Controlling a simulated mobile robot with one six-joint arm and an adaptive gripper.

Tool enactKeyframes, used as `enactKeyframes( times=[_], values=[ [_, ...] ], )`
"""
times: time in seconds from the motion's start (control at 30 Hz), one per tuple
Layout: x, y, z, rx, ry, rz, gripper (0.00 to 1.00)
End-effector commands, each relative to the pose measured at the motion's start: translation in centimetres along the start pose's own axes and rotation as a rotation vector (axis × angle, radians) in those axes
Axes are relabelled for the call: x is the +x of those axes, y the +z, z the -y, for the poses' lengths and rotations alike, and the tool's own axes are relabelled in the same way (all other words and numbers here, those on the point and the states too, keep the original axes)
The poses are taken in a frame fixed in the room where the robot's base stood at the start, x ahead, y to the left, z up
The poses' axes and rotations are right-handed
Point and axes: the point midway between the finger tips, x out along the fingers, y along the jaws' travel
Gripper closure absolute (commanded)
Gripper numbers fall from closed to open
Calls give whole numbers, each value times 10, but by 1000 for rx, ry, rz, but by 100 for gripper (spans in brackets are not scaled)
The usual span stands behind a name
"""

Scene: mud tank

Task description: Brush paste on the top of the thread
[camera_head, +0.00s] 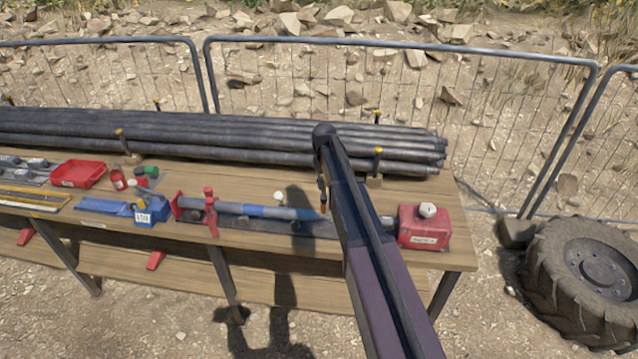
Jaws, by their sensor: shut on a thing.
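A long pipe (265,212) with a blue section lies along the table's front, clamped in a red vise (211,211) at its left. Its grey right end (387,221) shows just past my arm, close to a red box. The thread itself is too small to make out, and my arm covers part of the pipe. My gripper (322,190) shows only as a sliver at the left of my arm, above the pipe. It is shut on a slim orange-brown thing, probably the brush, mostly hidden. Whether this touches the pipe I cannot tell. No paste is clearly visible.
The red box (423,235) with a pale round knob stands at the table's right end. Stacked dark pipes (230,138) lie along the back. A red tray (78,174), a blue box (148,214) and small containers are at left. A wire fence stands behind; a tyre (590,268) is at right.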

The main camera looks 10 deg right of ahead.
Motion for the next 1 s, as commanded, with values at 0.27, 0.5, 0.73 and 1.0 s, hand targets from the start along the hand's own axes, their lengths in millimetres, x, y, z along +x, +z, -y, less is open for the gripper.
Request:
enactKeyframes(
  times=[0.27, 0.5, 0.73, 1.0],
  values=[
    [0, 0, 0, -1, 0, 1, 100],
    [1, 5, -5, -1, 0, 1, 100],
    [1, 8, -8, -2, 0, 1, 100],
    [1, 8, -9, -1, 0, 1, 100]
  ],
)
